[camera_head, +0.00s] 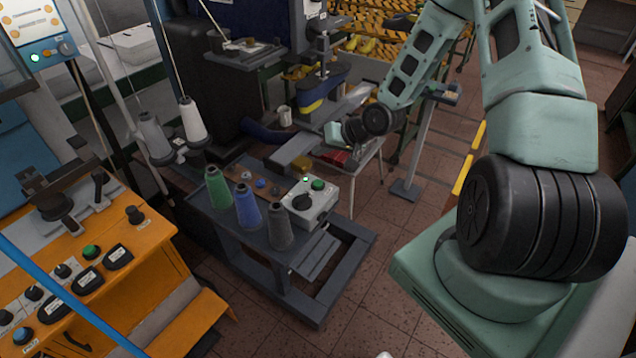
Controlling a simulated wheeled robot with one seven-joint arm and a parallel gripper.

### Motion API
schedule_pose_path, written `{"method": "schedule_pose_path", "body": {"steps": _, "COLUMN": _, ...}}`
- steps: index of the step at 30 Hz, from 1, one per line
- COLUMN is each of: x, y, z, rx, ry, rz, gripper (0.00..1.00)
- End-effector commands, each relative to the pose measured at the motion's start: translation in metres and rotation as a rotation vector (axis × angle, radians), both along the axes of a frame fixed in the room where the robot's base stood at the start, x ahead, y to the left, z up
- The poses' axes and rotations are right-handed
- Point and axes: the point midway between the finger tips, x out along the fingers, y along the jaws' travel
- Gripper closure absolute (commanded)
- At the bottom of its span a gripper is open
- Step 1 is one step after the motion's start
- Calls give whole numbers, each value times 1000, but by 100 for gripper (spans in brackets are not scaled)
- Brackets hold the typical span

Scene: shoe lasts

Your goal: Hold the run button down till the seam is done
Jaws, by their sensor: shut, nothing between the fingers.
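A grey control box (309,202) sits on the right end of a dark low table, with a green button (318,185), a black knob (303,202) and a small lit green lamp (306,180) on top. I cannot read any label there. My arm reaches in from the right, and my gripper (322,140) is at its far end, behind and above the box. It is small and partly hidden, its fingers are hard to make out, and it looks shut and empty. It appears apart from the green button. A dark machine head (325,72) stands behind; no seam can be made out.
An orange console (120,270) with another green button (91,251) is at the left. A pale stand with a red item (336,159) is behind. Tiled floor (370,290) is clear in front.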

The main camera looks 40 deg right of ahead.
Motion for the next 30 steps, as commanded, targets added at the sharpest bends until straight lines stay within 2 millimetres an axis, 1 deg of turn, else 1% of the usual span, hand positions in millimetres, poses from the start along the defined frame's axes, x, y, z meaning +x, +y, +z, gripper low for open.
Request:
{"method": "schedule_pose_path", "body": {"steps": 8, "x": 0, "y": 0, "z": -2, "rx": -3, "ry": 2, "rz": 1, "gripper": 100}}
{"method": "schedule_pose_path", "body": {"steps": 13, "x": 0, "y": 0, "z": -13, "rx": -3, "ry": 2, "rz": 1, "gripper": 100}}
{"method": "schedule_pose_path", "body": {"steps": 17, "x": -1, "y": 0, "z": -27, "rx": -3, "ry": 3, "rz": 1, "gripper": 100}}
{"method": "schedule_pose_path", "body": {"steps": 25, "x": 0, "y": 0, "z": -66, "rx": -4, "ry": 3, "rz": 2, "gripper": 100}}
{"method": "schedule_pose_path", "body": {"steps": 30, "x": 0, "y": 0, "z": -82, "rx": -3, "ry": 2, "rz": 3, "gripper": 100}}
